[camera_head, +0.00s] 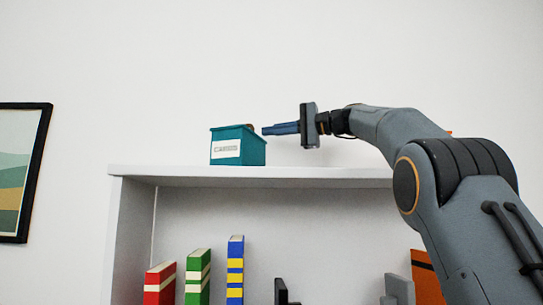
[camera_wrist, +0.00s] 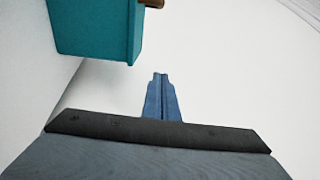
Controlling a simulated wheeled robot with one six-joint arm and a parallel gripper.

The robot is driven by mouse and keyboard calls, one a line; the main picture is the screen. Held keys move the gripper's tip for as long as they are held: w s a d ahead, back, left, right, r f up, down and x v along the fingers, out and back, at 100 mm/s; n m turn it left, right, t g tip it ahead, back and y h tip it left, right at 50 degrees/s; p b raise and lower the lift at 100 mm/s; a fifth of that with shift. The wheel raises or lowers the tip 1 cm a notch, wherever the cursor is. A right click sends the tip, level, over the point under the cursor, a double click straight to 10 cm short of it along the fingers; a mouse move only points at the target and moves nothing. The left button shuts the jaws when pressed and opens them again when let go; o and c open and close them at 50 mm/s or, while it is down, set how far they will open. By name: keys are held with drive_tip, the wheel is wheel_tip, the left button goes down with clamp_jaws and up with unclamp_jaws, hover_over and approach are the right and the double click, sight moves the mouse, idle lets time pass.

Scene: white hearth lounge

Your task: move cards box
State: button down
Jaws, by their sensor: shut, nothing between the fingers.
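The cards box (camera_head: 238,147) is a teal box with a white label on its front. It stands upright on the top of the white shelf, near the shelf's left part. A small brown piece shows at its upper edge. My gripper (camera_head: 266,130) is shut and empty, with its blue fingers pointing left, just right of the box near its top edge. In the wrist view the box (camera_wrist: 98,28) is at the upper left and my shut fingers (camera_wrist: 160,76) are to its lower right, with a gap between them.
The white shelf top (camera_head: 170,171) is clear on the left of the box. Below, inside the shelf, stand a red book (camera_head: 160,284), a green book (camera_head: 197,278) and a blue-and-yellow book (camera_head: 235,271). A framed picture (camera_head: 20,172) hangs on the wall at the left.

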wheel_tip(320, 180, down, 8)
drive_tip(key=shift+f+b, duration=0.15)
drive_tip(key=shift+b, duration=0.3)
drive_tip(key=shift+s+a, duration=0.1)
drive_tip(key=shift+s, duration=0.5)
drive_tip(key=shift+w, duration=0.15)
